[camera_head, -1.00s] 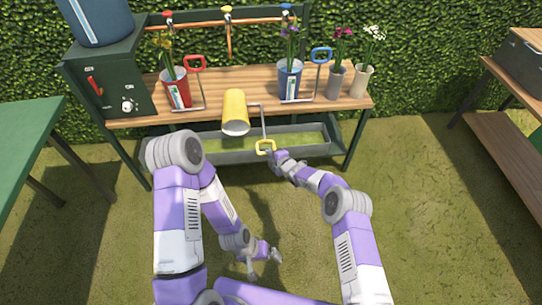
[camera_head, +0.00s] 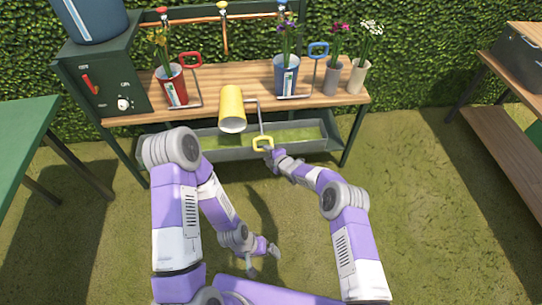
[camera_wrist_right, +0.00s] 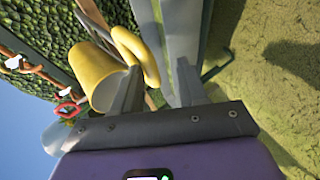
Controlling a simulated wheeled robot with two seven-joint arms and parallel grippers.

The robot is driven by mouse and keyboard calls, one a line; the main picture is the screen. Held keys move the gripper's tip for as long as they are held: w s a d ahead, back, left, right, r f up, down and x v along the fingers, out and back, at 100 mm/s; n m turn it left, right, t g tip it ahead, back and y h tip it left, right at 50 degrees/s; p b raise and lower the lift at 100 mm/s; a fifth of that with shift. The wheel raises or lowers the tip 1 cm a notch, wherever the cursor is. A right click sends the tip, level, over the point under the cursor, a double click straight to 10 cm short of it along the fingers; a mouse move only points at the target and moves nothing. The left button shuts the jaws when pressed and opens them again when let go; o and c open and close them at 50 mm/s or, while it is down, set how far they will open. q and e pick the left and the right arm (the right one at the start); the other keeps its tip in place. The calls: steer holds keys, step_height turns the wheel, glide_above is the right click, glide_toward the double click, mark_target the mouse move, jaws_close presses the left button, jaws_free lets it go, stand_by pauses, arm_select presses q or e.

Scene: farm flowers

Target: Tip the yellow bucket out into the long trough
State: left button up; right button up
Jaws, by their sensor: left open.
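The yellow bucket (camera_head: 232,108) lies tipped in front of the bench, its mouth toward me and down, above the long grey trough (camera_head: 205,153). No contents show falling from it. A bent rod runs from the bucket to a yellow loop handle (camera_head: 263,144). My right gripper (camera_head: 272,152) is at this handle. In the right wrist view the loop (camera_wrist_right: 150,62) passes at my right fingers (camera_wrist_right: 157,80), with one fingertip inside the loop; whether they clamp it is unclear. My left gripper (camera_head: 264,259) hangs low over the grass, open and empty.
A red bucket (camera_head: 173,87) and a blue bucket (camera_head: 287,78), each with flowers, stand upright on the bench (camera_head: 215,77). Two flower pots stand at its right end. A green control box (camera_head: 100,85) is at the left. Tables flank both sides.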

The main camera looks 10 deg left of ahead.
steer(key=p+v, duration=0.4)
steer(key=v, duration=0.3)
steer(key=shift+d, duration=0.2)
steer(key=shift+s, duration=0.1)
steer(key=s+d+f+m+g+h+p, duration=0.1)
steer(key=s+d+f+m+g+h, duration=0.25)
steer(key=s+d+m, duration=1)
steer(key=s+d+r+m+g, duration=0.1)
steer(key=s+d+m, duration=0.1)
steer(key=s+m, duration=0.2)
steer(key=s+d+r+m+g, duration=0.1)
steer(key=s+m, duration=0.4)
steer(key=s, duration=0.5)
steer(key=s+d+r+m+g+p, duration=0.1)
steer(key=s+d+m+g, duration=0.1)
steer(key=s+d+m, duration=0.2)
steer(key=s+h, duration=0.1)
steer(key=s, duration=0.2)
steer(key=shift+s+d+r+m, duration=0.35)
steer(key=shift+g, duration=0.25)
